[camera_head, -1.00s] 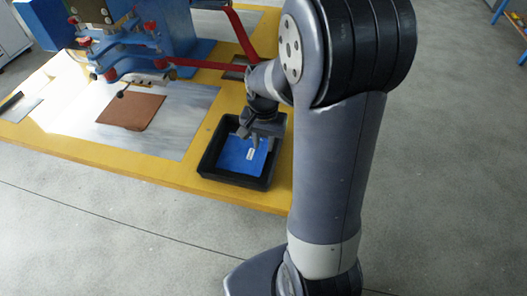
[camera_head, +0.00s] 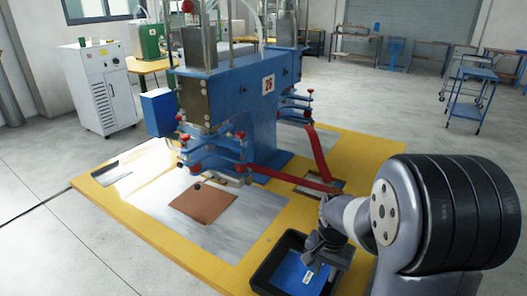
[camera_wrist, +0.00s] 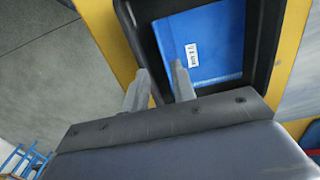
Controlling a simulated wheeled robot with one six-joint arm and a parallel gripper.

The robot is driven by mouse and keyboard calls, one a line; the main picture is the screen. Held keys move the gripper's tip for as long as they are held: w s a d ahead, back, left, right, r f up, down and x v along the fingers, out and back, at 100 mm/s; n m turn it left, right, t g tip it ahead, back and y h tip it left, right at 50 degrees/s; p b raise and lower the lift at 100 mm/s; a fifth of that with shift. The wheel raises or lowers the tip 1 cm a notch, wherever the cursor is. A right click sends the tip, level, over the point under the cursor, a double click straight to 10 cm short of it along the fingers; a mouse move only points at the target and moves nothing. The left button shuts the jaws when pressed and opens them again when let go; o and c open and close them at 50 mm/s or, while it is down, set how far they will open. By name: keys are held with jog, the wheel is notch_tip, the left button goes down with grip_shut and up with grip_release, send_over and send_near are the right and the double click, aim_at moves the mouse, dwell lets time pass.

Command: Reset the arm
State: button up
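My gripper (camera_head: 322,252) is over the black tray (camera_head: 262,275) at the front right of the yellow table. In the wrist view my gripper (camera_wrist: 160,82) has its two fingers apart with nothing between them. A blue folder-like item (camera_wrist: 217,45) with a white label lies in the tray, beyond the fingertips. It also shows in the head view (camera_head: 292,276), partly hidden by my gripper.
A brown sheet (camera_head: 203,204) lies on the metal plate (camera_head: 165,185). A white cabinet (camera_head: 101,90) stands behind at left.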

aim_at(320, 292)
notch_tip(320, 292, down, 8)
jog(key=shift+f+b, duration=0.15)
jog(key=shift+b, duration=0.2)
jog(key=shift+r, duration=0.95)
